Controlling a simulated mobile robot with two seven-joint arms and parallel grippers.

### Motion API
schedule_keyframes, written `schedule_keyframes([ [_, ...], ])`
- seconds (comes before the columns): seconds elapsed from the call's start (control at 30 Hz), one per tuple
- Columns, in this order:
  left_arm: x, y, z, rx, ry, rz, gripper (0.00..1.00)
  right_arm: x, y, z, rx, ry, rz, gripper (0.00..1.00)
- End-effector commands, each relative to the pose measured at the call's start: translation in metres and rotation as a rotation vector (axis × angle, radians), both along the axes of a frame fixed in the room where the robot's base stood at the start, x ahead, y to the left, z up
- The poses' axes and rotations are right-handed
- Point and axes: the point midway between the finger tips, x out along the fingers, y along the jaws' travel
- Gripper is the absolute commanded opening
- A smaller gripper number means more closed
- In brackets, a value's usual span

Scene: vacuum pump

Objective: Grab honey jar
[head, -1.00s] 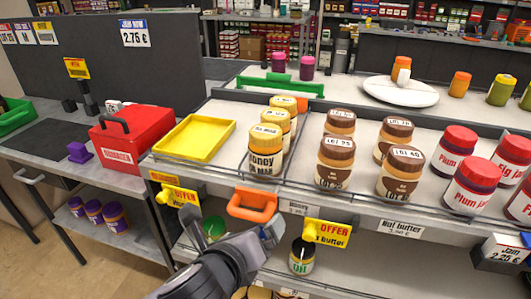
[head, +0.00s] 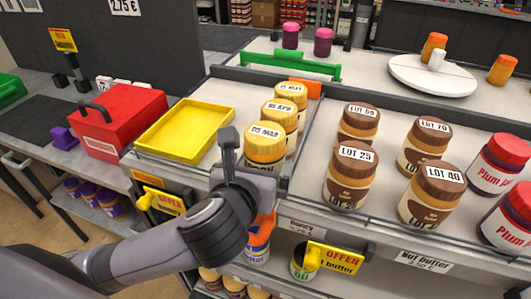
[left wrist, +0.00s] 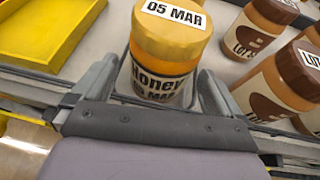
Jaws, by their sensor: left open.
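Three honey jars with yellow lids stand in a row on the shelf. The front one, labelled 05 MAR (head: 265,142), is nearest my left gripper. Behind it are the middle jar (head: 281,113) and the back jar (head: 290,92). My left gripper (head: 246,163) is open at the front jar, with one finger upright to its left in the head view. In the left wrist view, the front honey jar (left wrist: 168,48) stands upright between the two open fingers (left wrist: 158,72), with its lower part hidden by the gripper. My right gripper is not in view.
Brown-lidded nut butter jars (head: 352,178) stand to the right, beyond a divider. A yellow tray (head: 185,130) lies to the left, next to a red box (head: 120,122). A low rail runs along the shelf's front edge. Offer signs (head: 335,258) hang below.

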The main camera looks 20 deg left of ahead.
Motion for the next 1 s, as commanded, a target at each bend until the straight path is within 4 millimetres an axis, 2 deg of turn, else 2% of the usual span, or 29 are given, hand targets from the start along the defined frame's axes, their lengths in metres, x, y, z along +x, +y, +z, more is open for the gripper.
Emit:
schedule_keyframes([
  [0.1,0.017,0.0,-0.002,0.0,0.0,0.002,1.0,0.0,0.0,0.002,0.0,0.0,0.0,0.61],
  [0.3,0.039,0.0,-0.01,0.0,0.001,0.0,1.0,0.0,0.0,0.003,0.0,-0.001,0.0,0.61],
  [0.63,0.044,0.001,-0.012,-0.002,-0.001,-0.001,1.0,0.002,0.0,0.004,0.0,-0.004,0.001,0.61],
  [0.8,0.044,0.001,-0.012,-0.001,-0.001,-0.001,0.45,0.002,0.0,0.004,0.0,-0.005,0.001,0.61],
  [0.83,0.044,0.001,-0.012,-0.001,-0.001,-0.001,0.38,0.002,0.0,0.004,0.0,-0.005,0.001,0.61],
  [1.0,0.044,0.001,-0.01,-0.002,-0.005,-0.001,0.38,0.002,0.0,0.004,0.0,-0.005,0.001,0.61],
])
